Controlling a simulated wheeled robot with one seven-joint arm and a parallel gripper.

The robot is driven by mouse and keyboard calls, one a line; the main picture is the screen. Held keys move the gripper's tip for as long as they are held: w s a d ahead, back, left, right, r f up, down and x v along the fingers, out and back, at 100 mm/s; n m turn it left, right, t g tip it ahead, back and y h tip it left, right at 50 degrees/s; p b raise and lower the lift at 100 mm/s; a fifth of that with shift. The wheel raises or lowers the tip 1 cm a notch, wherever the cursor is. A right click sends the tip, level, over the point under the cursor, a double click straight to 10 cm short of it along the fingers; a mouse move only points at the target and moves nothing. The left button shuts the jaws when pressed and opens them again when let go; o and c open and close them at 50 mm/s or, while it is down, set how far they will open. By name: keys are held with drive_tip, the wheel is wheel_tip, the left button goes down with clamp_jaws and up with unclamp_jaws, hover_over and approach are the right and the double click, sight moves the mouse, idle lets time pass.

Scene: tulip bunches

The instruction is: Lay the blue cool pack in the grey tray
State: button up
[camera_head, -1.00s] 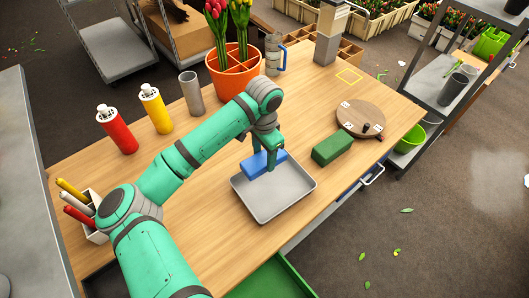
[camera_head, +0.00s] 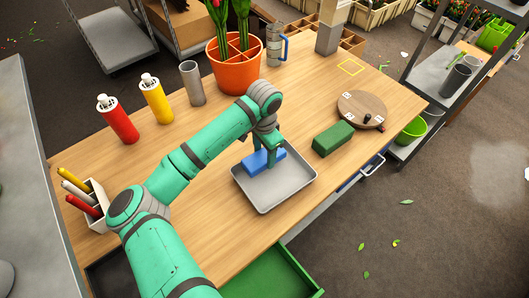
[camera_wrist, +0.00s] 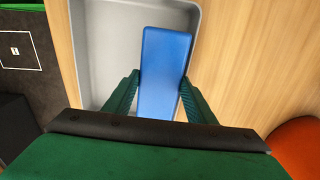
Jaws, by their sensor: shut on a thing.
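The blue cool pack (camera_head: 257,163) is a flat blue block between the fingers of my gripper (camera_head: 268,152). The pack is over the back part of the grey tray (camera_head: 290,192), low near its floor; I cannot tell whether it touches. In the wrist view the blue pack (camera_wrist: 166,75) lies lengthwise between the two green fingers of my gripper (camera_wrist: 158,95), which are shut on its sides. The grey tray (camera_wrist: 105,60) shows under and to the left of it there, with the pack near the tray's wall.
A green block (camera_head: 333,138) stands right of the tray, with a round wooden turntable (camera_head: 358,106) beyond it. An orange pot (camera_head: 236,75) of tulips stands behind. Red (camera_head: 117,120) and yellow (camera_head: 156,100) bottles and a grey cylinder (camera_head: 192,84) are at back left. An open green drawer (camera_head: 275,278) is in front.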

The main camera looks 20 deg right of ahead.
sight(265, 155)
drive_tip(key=o, duration=1.4)
drive_tip(key=shift+d, duration=0.1)
drive_tip(key=shift+c, duration=0.2)
wheel_tip(265, 155, up, 11)
drive_tip(key=shift+w+f, duration=0.1)
